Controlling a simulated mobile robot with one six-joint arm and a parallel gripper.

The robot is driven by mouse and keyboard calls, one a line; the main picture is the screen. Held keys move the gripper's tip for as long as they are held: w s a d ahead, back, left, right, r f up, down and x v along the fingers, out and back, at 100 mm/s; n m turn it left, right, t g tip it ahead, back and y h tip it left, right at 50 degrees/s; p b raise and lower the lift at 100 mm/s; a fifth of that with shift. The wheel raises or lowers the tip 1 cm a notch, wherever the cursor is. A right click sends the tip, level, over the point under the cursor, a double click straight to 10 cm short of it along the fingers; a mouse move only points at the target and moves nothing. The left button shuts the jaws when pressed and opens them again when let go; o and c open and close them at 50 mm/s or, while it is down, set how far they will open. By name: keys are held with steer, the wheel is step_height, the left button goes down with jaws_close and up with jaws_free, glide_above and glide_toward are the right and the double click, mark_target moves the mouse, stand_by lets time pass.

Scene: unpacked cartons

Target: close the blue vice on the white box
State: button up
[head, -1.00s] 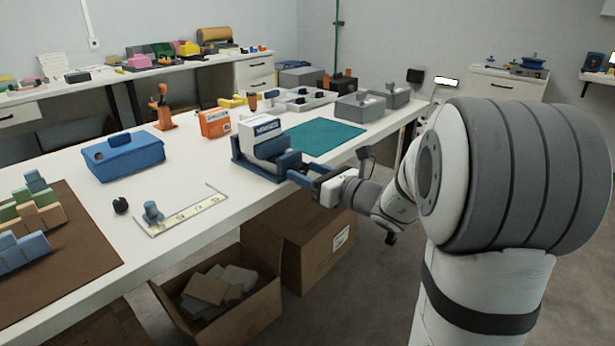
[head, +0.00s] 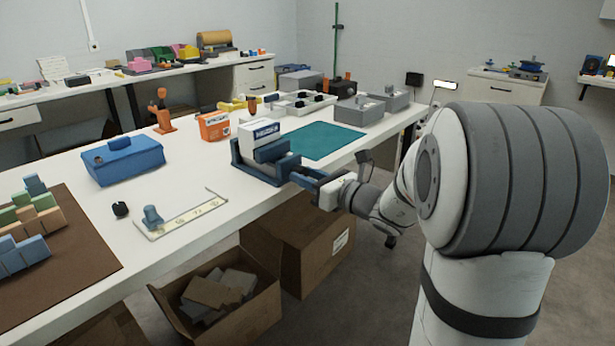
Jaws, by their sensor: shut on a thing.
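The blue vice (head: 244,170) stands at the near edge of the white table. The white box (head: 251,134), with dark lettering on its upper edge, stands upright between its jaws. The front blue jaw (head: 275,150) hides the lower part of the box. Whether that jaw touches the box I cannot tell from this angle. My gripper (head: 303,179) is at the front end of the vice, on the side facing my arm, shut on what seems to be the vice's handle. The handle is mostly hidden by the fingers.
A teal mat (head: 322,141) lies right behind the vice. A blue toolbox (head: 125,163) and an orange box (head: 214,126) stand to the left. Grey bins (head: 360,112) are behind.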

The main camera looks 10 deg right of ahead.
steer(key=shift+r+m+p, duration=0.15)
steer(key=shift+m+p, duration=0.15)
steer(key=shift+p, duration=0.2)
steer(key=m+p, duration=0.2)
steer(key=p, duration=0.1)
steer(key=shift+r, duration=0.15)
steer(key=m+p, duration=0.4)
steer(key=p, duration=0.2)
steer(key=shift+m+p, duration=0.3)
steer(key=shift+p, duration=0.05)
steer(key=m+p, duration=0.4)
steer(key=p, duration=0.2)
steer(key=m+p, duration=0.2)
steer(key=p, duration=0.1)
steer(key=shift+f+m, duration=0.2)
steer(key=shift+m, duration=0.1)
steer(key=shift+f, duration=0.1)
steer(key=o, duration=1)
steer(key=shift+c, duration=0.2)
